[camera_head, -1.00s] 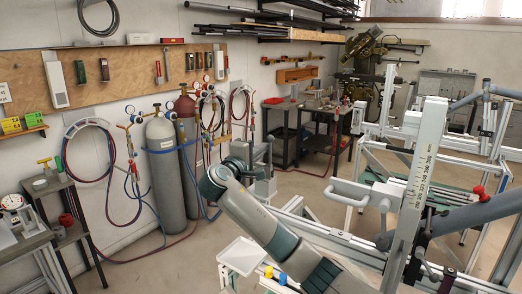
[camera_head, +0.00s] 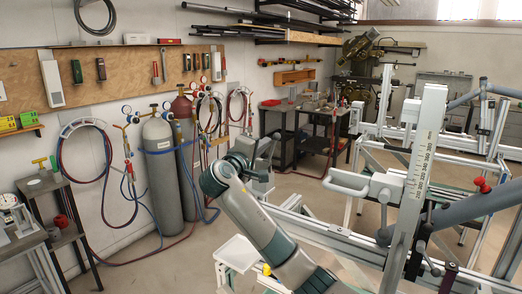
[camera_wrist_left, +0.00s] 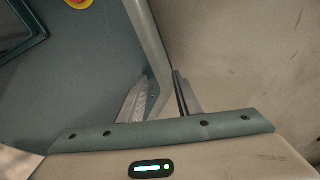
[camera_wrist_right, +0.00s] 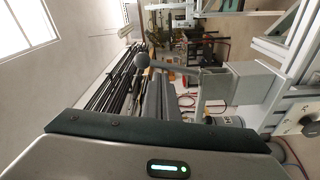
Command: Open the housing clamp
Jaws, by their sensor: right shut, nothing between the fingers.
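My right gripper (camera_head: 264,155) is at the end of the bent arm near the middle of the head view. In the right wrist view its fingers (camera_wrist_right: 158,78) are together and empty. Just beyond them in that view is a clamp lever with a dark ball knob (camera_wrist_right: 141,61), joined to a light grey block (camera_wrist_right: 250,83). The knob looks close to the fingertips; contact cannot be told. In the head view a light grey bracket (camera_head: 348,185) sits beside the jig's ruled upright (camera_head: 418,175). My left gripper (camera_wrist_left: 163,85) shows only in its wrist view, fingers apart and empty.
The aluminium jig frame (camera_head: 325,228) fills the right side, with grey tubes (camera_head: 480,207) and a red knob (camera_head: 481,184). Gas cylinders (camera_head: 160,185) and hoses stand along the left wall. A workbench (camera_head: 325,115) is behind. Open floor lies between.

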